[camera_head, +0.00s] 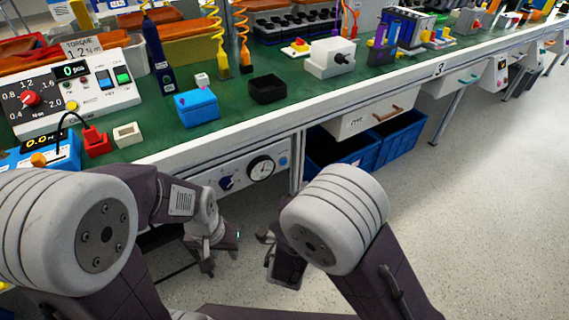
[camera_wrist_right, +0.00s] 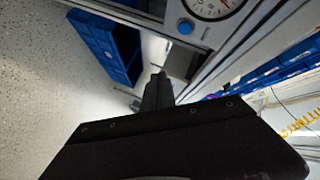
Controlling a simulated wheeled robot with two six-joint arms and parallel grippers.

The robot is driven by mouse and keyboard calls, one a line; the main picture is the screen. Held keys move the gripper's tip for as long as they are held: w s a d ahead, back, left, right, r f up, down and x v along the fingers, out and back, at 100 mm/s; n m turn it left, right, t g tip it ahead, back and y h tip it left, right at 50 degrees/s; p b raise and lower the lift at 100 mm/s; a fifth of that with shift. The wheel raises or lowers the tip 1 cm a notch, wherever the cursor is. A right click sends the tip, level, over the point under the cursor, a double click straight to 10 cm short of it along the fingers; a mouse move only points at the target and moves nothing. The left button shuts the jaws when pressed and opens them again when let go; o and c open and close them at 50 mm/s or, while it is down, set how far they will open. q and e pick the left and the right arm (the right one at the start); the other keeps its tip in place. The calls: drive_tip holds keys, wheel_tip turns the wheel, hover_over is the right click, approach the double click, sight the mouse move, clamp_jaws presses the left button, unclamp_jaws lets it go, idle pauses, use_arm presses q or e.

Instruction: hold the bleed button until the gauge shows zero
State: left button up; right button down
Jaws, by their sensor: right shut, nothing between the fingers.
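The white panel under the bench's front edge holds a round gauge (camera_head: 262,168) and a blue button (camera_head: 283,160) to its right. In the right wrist view the gauge (camera_wrist_right: 212,6) is cut by the top edge, and the blue button (camera_wrist_right: 185,27) shows beside it. I cannot read the needle's value. My right gripper (camera_head: 265,239) is shut and empty, below the panel; in its wrist view its fingers (camera_wrist_right: 158,80) are below the button in the picture, apart from it. My left gripper (camera_head: 220,262) hangs lower left of the gauge, fingers apart and empty.
Blue bins (camera_head: 345,152) stand under the bench to the right, below a white drawer (camera_head: 366,115). The green bench top carries a blue box (camera_head: 197,108), a black tray (camera_head: 267,89) and other devices. The floor at right is clear.

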sight(284, 162)
drive_tip(key=w+a, duration=0.4)
drive_tip(key=w, duration=0.2)
drive_tip(key=shift+w+a+p, duration=0.15)
drive_tip(key=shift+a+p, duration=0.05)
drive_tip(key=shift+p, duration=0.15)
idle(1.7)
drive_tip(key=shift+w+a+p, duration=0.25)
drive_tip(key=shift+w+p, duration=0.05)
drive_tip(key=shift+p, duration=0.2)
drive_tip(key=shift+w+a+p, duration=0.25)
drive_tip(key=shift+w+p, duration=0.05)
drive_tip(key=shift+w, duration=0.05)
idle(2.2)
